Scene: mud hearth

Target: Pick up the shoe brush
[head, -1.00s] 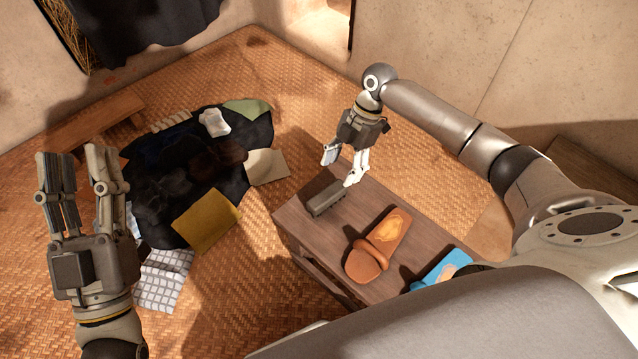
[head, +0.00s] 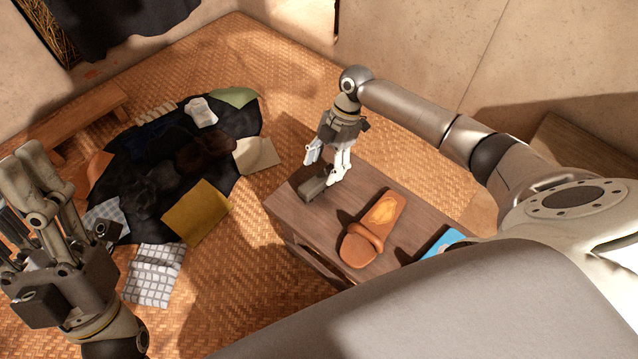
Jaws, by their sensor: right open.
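The shoe brush appears to be the dark grey-brown block (head: 313,190) lying near the far left end of the low wooden table (head: 290,210). My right gripper (head: 325,166) points down with its fingers apart, just above the block's far end. Its fingertips overlap part of the block in the head view. I cannot tell whether they touch it. My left gripper (head: 28,190) is raised at the left edge, fingers apart and empty, far from the table.
A brown sandal (head: 358,249) lies mid-table beside the block. A blue item (head: 440,243) lies at the near right, partly hidden by my body. Dark cloth (head: 150,190) with several pieces on it covers the woven floor at left. A low bench (head: 75,120) stands behind.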

